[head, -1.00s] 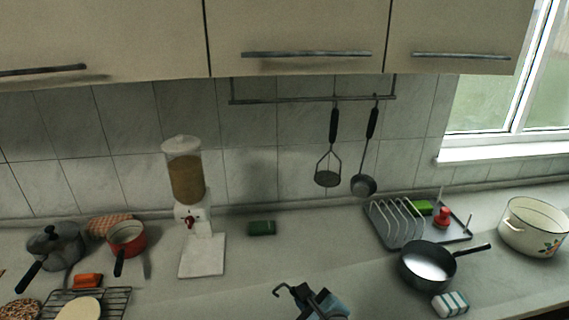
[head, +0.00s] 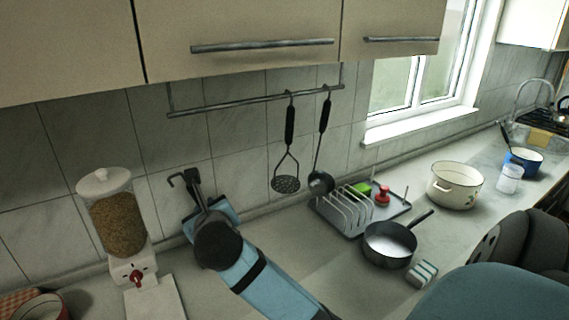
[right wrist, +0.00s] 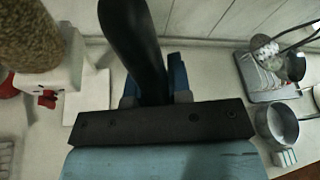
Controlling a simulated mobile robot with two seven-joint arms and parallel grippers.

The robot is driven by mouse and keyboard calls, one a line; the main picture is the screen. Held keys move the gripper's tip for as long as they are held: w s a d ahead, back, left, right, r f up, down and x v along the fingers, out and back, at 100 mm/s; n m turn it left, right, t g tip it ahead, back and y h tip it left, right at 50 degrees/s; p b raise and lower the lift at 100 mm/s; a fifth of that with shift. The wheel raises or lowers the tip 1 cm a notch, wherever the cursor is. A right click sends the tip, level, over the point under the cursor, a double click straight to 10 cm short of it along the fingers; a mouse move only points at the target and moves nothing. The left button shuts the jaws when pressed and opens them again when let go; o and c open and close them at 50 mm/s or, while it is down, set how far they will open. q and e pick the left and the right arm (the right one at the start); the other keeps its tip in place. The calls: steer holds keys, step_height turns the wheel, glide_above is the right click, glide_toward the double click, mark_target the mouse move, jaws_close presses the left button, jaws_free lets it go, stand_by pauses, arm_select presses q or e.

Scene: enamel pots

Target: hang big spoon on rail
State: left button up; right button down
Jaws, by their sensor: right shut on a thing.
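The rail (head: 255,100) runs along the tiled wall under the cabinets. A masher (head: 288,150) and a ladle (head: 322,150) hang from its right part; its left part is bare. My right gripper (head: 208,213) is shut on the big spoon (head: 191,180), whose dark hooked handle end points up. The hook is below the rail's left end in the picture and apart from it. The right wrist view shows the black handle (right wrist: 135,38) between the blue fingers (right wrist: 155,90). The spoon's bowl cannot be made out. My left gripper is not in view.
A cereal dispenser (head: 112,215) stands left of my right arm. A dish rack (head: 345,210), a dark pan (head: 390,245), a sponge (head: 423,273) and a white pot (head: 455,185) stand to the right. Cabinets (head: 290,40) overhang the rail.

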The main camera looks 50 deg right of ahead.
steer(key=s+d+r+m+g+h+b, duration=0.3)
steer(key=d+r+m+g+h, duration=0.4)
steer(key=r+m, duration=0.3)
steer(key=s+d+r+m+g+h+b, duration=0.2)
steer(key=s+d+m+g, duration=0.3)
steer(key=s+m+g, duration=0.2)
steer(key=shift+s+d+m, duration=0.35)
steer(key=shift+s+m, duration=0.4)
steer(key=shift+m, duration=0.25)
steer(key=shift+b, duration=0.3)
